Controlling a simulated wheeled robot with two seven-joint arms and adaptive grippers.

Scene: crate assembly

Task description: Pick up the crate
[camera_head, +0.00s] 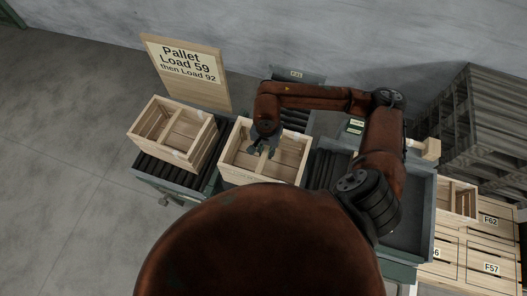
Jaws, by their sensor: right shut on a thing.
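A light wooden crate (262,179) stands in the middle, on a dark conveyor. My right arm reaches over it from the right and bends down. My right gripper (264,151) is at the middle of the crate's open top and is shut on it, apparently on its inner divider. The exact contact is too small to see. A second wooden crate (158,148) stands on the conveyor to the left, apart from the gripper. My left gripper is not in view.
A sign board (187,72) reading "Pallet Load 59 then Load 92" stands behind the left crate. A grey tray (408,232) lies to the right. Labelled crates (476,248) and stacked grey pallets (487,112) fill the far right. The floor at left is clear.

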